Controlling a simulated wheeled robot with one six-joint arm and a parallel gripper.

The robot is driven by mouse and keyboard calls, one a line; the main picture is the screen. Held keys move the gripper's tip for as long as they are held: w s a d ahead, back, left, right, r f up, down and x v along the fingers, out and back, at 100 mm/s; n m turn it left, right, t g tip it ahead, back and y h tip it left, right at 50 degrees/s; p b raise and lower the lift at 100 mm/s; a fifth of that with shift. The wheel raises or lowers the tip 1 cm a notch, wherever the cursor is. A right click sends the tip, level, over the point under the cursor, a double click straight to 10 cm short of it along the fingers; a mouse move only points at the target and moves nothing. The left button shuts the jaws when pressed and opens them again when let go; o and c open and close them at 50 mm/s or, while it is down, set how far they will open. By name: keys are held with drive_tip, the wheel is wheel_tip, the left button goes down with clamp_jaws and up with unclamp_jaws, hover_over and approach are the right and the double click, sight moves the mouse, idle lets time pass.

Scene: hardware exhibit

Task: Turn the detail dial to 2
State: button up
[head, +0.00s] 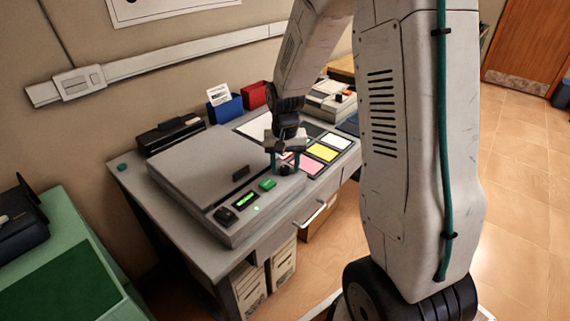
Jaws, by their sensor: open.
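A flat grey machine (190,165) with a lid sits on the desk. Its front panel has a lit green display (246,200), a green button (267,184), a black control (226,215) at the left end and a small dark dial (286,170) at the right end. No dial labels or settings are legible. My gripper (285,160) points down over the right-end dial, open, with its teal fingertips on either side of it. I cannot tell whether they touch it. My gripper partly covers that dial.
Yellow, pink and white cards (322,152) lie right of the machine. Behind are a black device (170,134), a blue holder (225,110), a red holder (254,96) and another machine (329,101). A green table (60,265) stands at left. Open floor (525,150) lies at right.

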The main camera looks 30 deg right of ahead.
drive_tip(key=c, duration=1)
drive_tip(key=shift+m, duration=0.4)
drive_tip(key=m, duration=0.2)
drive_tip(key=shift+m, duration=0.4)
drive_tip(key=m, duration=0.3)
drive_tip(key=shift+m, duration=0.4)
drive_tip(key=m, duration=0.6)
drive_tip(key=shift+m, duration=0.3)
drive_tip(key=o, duration=1)
